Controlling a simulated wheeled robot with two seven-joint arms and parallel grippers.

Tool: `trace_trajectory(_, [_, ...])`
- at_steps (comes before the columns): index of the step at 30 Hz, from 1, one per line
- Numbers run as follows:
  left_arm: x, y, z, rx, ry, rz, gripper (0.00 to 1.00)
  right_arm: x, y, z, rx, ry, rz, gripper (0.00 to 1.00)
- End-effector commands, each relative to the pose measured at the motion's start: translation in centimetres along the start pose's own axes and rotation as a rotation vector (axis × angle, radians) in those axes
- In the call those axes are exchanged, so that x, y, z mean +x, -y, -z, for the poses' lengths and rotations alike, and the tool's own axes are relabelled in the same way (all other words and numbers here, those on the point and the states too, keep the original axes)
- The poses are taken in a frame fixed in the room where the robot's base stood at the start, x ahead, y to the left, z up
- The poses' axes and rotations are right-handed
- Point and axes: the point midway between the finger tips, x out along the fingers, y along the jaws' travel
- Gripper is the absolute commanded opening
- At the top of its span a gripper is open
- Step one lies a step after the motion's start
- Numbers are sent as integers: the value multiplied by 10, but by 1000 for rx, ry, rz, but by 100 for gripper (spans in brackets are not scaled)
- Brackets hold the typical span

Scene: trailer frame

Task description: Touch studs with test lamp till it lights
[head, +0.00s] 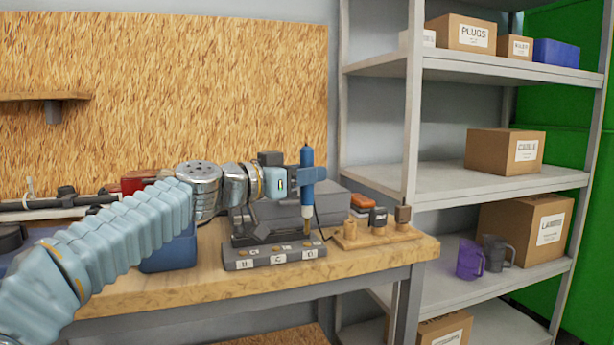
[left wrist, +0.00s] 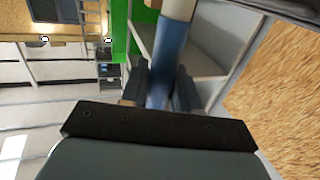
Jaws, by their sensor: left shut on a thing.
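My left gripper (head: 307,175) is shut on the blue test lamp (head: 306,156). In the left wrist view the lamp (left wrist: 168,60) stands between the two dark fingers (left wrist: 160,88). In the head view the lamp is upright, tip down, at the right end of the grey stud block (head: 272,260). The block has labelled studs along it; the label "C" shows in the middle. The tip is at or just above the right-hand stud (head: 307,243); I cannot tell if it touches. No light is clearly visible in the lamp. My right gripper is not in view.
A wooden board (head: 375,236) with small fittings stands right of the block on the workbench (head: 190,290). A blue bin (head: 170,250) is behind my left arm. A metal shelf (head: 470,185) with boxes and a purple mug (head: 470,258) stands at right.

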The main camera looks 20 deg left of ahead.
Motion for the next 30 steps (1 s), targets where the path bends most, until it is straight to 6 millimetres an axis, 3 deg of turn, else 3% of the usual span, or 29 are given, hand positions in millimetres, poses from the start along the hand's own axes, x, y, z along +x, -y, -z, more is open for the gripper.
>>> trace_trajectory(30, [0, 0, -8, 0, 1, 0, 18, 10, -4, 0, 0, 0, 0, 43])
